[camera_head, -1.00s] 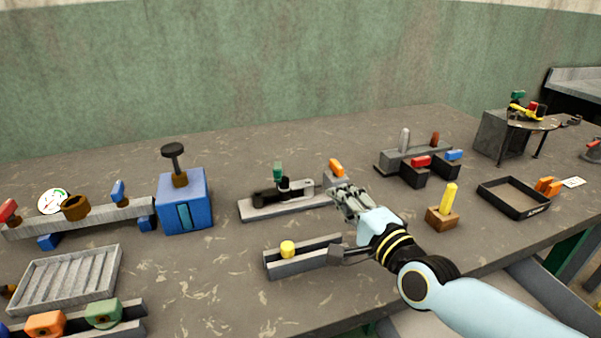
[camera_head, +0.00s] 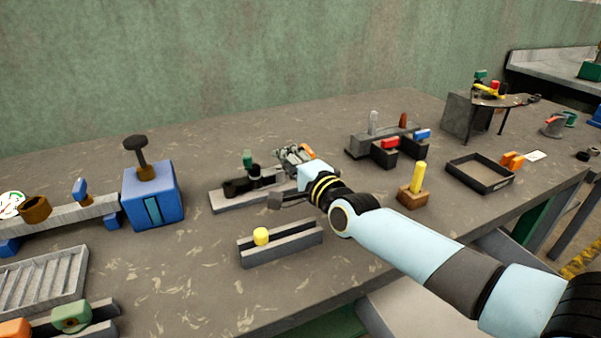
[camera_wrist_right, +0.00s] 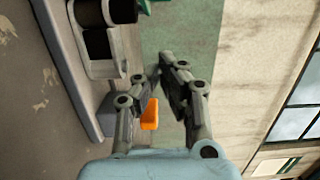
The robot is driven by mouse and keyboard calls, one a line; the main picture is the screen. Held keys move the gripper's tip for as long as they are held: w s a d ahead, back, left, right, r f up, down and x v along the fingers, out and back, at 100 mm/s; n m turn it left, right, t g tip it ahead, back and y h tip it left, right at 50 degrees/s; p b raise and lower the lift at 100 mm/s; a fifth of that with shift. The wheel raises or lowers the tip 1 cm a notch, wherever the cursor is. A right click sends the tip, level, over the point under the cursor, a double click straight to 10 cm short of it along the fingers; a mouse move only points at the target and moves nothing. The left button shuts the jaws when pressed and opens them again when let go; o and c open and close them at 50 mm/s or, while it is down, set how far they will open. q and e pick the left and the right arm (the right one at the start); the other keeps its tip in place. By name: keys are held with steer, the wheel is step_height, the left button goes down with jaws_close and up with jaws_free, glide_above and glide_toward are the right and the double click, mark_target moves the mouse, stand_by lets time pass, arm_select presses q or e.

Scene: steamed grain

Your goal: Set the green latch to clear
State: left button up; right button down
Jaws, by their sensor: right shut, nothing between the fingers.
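The green latch (camera_head: 247,158) is a small upright green knob on a black mechanism (camera_head: 245,185) with a grey base plate (camera_head: 222,204), mid-table in the head view. A bit of green shows at the top edge of the right wrist view (camera_wrist_right: 146,6), beside the dark mechanism. My right gripper (camera_head: 282,153) is just right of the latch, apart from it, at the plate's far right end. Its fingers come together at the tips in the wrist view (camera_wrist_right: 162,68), shut with nothing between them. An orange piece (camera_wrist_right: 150,114) shows behind one finger. My left gripper is not in view.
A grey rail with a yellow knob (camera_head: 261,236) lies in front of the plate. A blue box with a black-topped lever (camera_head: 152,195) stands left. A block with red and blue pieces (camera_head: 371,146) is right, with a yellow peg on a wooden block (camera_head: 418,178) nearer.

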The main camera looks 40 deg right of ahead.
steer(key=shift+w+a+p, duration=0.15)
steer(key=shift+w+a, duration=0.1)
steer(key=shift+a, duration=0.7)
steer(key=shift+w+a+p, duration=0.15)
steer(key=shift+w+a, duration=0.05)
steer(key=shift+a, duration=0.7)
steer(key=shift+a, duration=0.1)
